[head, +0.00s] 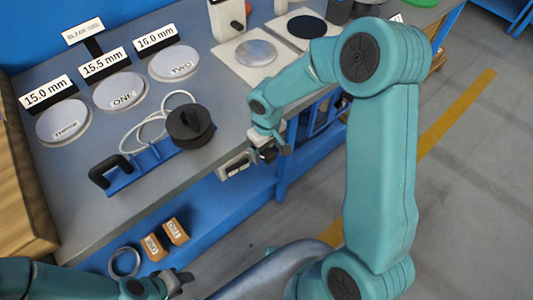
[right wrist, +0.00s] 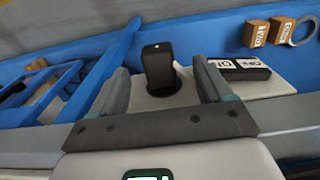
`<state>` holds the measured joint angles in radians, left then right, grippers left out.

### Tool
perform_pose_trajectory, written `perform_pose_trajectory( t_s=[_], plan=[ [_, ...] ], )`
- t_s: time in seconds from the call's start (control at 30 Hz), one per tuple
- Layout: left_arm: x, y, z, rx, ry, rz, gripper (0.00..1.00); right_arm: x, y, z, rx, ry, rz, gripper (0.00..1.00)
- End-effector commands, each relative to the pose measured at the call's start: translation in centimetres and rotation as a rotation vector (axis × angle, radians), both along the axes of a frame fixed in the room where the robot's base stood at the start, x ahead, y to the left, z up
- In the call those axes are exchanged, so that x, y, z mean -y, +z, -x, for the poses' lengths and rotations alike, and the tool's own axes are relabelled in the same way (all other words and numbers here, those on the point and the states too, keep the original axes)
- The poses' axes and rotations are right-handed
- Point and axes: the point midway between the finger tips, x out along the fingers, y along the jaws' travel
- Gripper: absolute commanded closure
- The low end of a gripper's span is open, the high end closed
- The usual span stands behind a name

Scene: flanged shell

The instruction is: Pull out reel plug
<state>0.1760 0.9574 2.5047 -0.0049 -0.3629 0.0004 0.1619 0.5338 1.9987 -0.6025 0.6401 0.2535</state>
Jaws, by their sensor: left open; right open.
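The black reel plug (right wrist: 158,65) stands in a pale socket plate (right wrist: 148,100) in the right wrist view. My right gripper (right wrist: 161,72) is open, with one finger on each side of the plug and visible gaps between. In the head view my right gripper (head: 270,152) is at the table's front edge, beside the pale socket unit (head: 234,166), and hides the plug. The black reel (head: 189,125) sits on the table with a white cable (head: 147,127) looped beside it. My left gripper (head: 180,281) is open and empty, low at the bottom of the head view.
A blue bar with a black handle (head: 105,170) lies beside the reel. Two small wooden blocks (head: 175,231) and a ring (head: 124,262) lie on the blue lower shelf. A dark switch panel (right wrist: 240,69) is right of the plug.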

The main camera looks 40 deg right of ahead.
Motion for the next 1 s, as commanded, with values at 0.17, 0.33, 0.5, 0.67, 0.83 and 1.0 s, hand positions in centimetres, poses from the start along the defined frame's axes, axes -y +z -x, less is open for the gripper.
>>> perform_pose_trajectory(
  t_s=[0.17,0.33,0.5,0.67,0.83,1.0],
  plan=[
    [0.0,-0.22,0.0,0.0,0.0,0.0,0.57,0.0,-0.08,-0.01,0.001,0.0,0.0,0.21],
    [0.0,-0.4,0.01,0.0,0.0,0.0,0.57,0.0,-0.02,-0.02,0.001,0.0,0.0,0.21],
    [0.0,-0.35,0.0,0.0,0.0,0.0,0.57,0.0,0.01,-0.01,0.001,0.0,0.0,0.28],
    [0.0,-0.35,0.0,0.0,0.0,0.0,0.57,0.0,0.0,0.0,0.0,0.0,0.0,0.8],
    [0.01,-0.34,0.01,0.0,0.0,0.0,0.57,0.0,0.02,0.0,0.0,0.0,0.0,1.0],
    [0.0,-0.03,0.0,0.0,0.0,0.0,0.57,0.0,0.44,-0.02,0.001,0.0,0.0,1.0]
  ],
)
